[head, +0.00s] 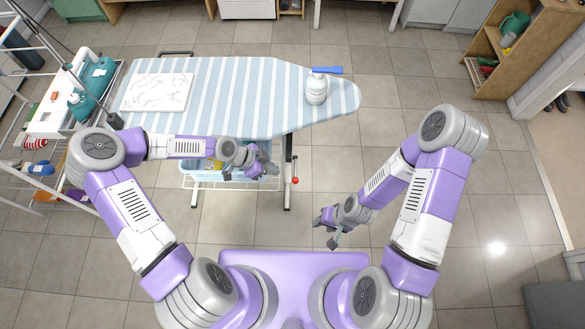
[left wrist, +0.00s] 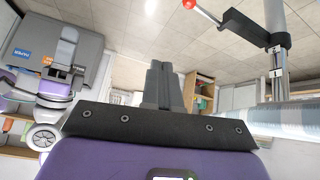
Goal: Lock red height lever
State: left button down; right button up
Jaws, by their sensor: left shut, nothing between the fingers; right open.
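The height lever ends in a small red knob (head: 295,180), which sits beside a leg just below the near edge of the striped ironing board (head: 225,80). In the left wrist view the red knob (left wrist: 189,4) is at the top edge, on a thin rod running to a black clamp (left wrist: 262,40) on a grey post. My left gripper (head: 271,170) is just left of the knob, apart from it. Its fingers (left wrist: 160,85) are closed together and empty. My right gripper (head: 330,240) is open and empty, lower right of the lever, over bare floor.
A wire rack (head: 38,160) stands left.

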pick_arm(q)
jog(key=w+a+r+m, duration=0.3)
jog(key=w+a, duration=0.1)
jog(key=shift+t+y, duration=0.4)
jog(key=shift+f, duration=0.1)
jog(key=b, duration=0.4)
send_over(295, 170)
jog(key=s, duration=0.3)
jog(key=f, duration=1.6)
jog(key=shift+w+a, duration=0.1)
jog(key=shift+a, duration=0.1)
jog(key=f, duration=0.2)
jog(key=w+f+b, duration=0.1)
jog(key=f, duration=0.1)
jog(key=shift+a, duration=0.25)
